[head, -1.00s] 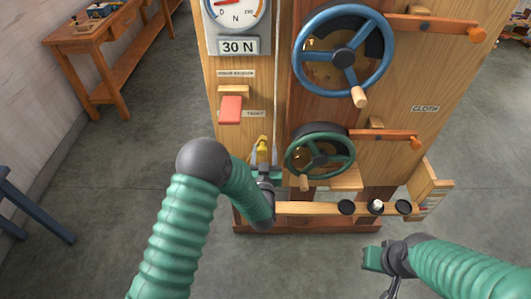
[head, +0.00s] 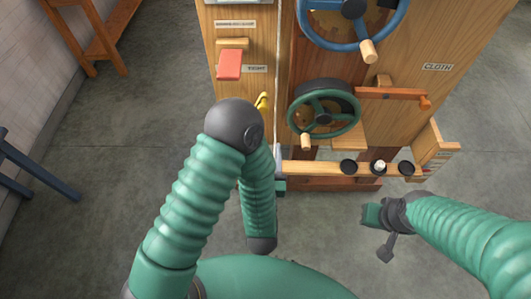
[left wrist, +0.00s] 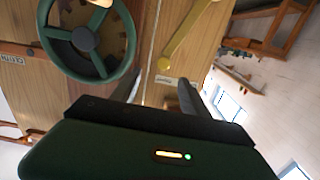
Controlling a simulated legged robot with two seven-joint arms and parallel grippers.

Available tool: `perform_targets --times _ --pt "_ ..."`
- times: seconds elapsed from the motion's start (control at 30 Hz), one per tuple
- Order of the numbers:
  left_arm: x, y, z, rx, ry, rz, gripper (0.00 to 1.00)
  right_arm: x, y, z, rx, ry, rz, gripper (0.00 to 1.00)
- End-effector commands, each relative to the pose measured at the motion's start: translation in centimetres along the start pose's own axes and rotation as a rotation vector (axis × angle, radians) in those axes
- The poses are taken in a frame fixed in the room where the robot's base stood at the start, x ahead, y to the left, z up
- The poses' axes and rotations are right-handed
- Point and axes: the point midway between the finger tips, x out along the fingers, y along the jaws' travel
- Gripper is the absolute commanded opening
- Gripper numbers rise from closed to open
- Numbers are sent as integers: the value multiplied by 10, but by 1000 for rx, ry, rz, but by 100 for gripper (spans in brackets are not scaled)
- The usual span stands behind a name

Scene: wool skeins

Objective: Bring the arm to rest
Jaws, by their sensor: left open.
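My left arm comes in from the left in the head view and bends sharply at a dark joint. My left gripper (head: 280,172) is mostly hidden behind the forearm there, in front of the wooden machine (head: 228,110). In the left wrist view its two dark fingers (left wrist: 158,96) stand apart with nothing between them. A yellow lever (left wrist: 190,32) shows beyond them, apart from the fingers; its tip also shows in the head view (head: 262,102). My right gripper (head: 371,215) hangs empty over the floor at the right, and its finger gap cannot be made out.
The machine carries a green handwheel (head: 325,108), a blue handwheel (head: 354,10), a red tab (head: 229,65) and a low rail (head: 315,168) with dark knobs. A wooden bench (head: 90,30) and blue stand legs (head: 35,180) are at the left. The floor (head: 110,160) between is clear.

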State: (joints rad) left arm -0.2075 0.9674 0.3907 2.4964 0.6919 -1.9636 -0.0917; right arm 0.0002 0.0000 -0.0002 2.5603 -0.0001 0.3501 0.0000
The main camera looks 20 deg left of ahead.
Motion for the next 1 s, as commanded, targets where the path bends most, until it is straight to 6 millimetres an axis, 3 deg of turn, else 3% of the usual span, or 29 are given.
perform_targets --times 0.47,0.6,0.8,0.9,1.0 --pt "-6 0 0 0 -2 1 53 0 0 0 0 0 0 0" --pt "2 1 -1 -17 -44 14 53 -4 0 -1 0 0 0 0" --pt "29 8 1 -77 -354 126 53 -22 0 -5 0 0 0 0" --pt "24 4 0 -66 -559 191 53 -32 0 -8 0 0 0 0" --pt "4 -13 -6 -26 -766 234 53 -41 0 -10 0 0 0 0"
